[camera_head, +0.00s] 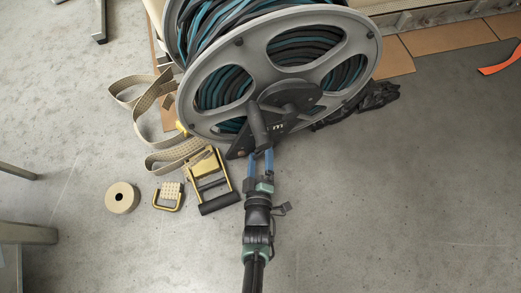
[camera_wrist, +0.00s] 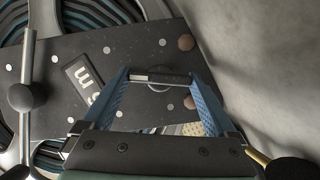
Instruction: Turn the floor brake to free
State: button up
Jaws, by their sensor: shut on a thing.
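A large hose reel (camera_head: 258,60) with a grey flange and black and teal hose stands at the top middle of the head view. A dark plate (camera_wrist: 120,45) with a pale letter label, bolts and light dots is on its near side. My gripper (camera_head: 260,158) reaches the lower edge of this plate. In the wrist view, my gripper's blue fingers (camera_wrist: 160,80) are closed on the two ends of a short dark bar (camera_wrist: 165,78) with a bright metal edge, which I take for the brake lever. Its setting cannot be read.
A yellow-framed tool (camera_head: 208,180), a buckle (camera_head: 169,196), a tape roll (camera_head: 122,197) and loose webbing (camera_head: 150,97) lie left of my gripper. A dark crumpled item (camera_head: 370,98) lies right of the reel. The floor (camera_head: 400,200) at right is clear.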

jog(key=n+t+h, duration=0.1)
jog(key=n, duration=0.2)
jog(key=shift+f+t, duration=0.15)
jog(key=shift+t, duration=0.15)
jog(key=shift+n+t, duration=0.5)
jog(key=shift+n, duration=0.8)
jog(key=shift+s, duration=0.1)
jog(key=o, duration=1)
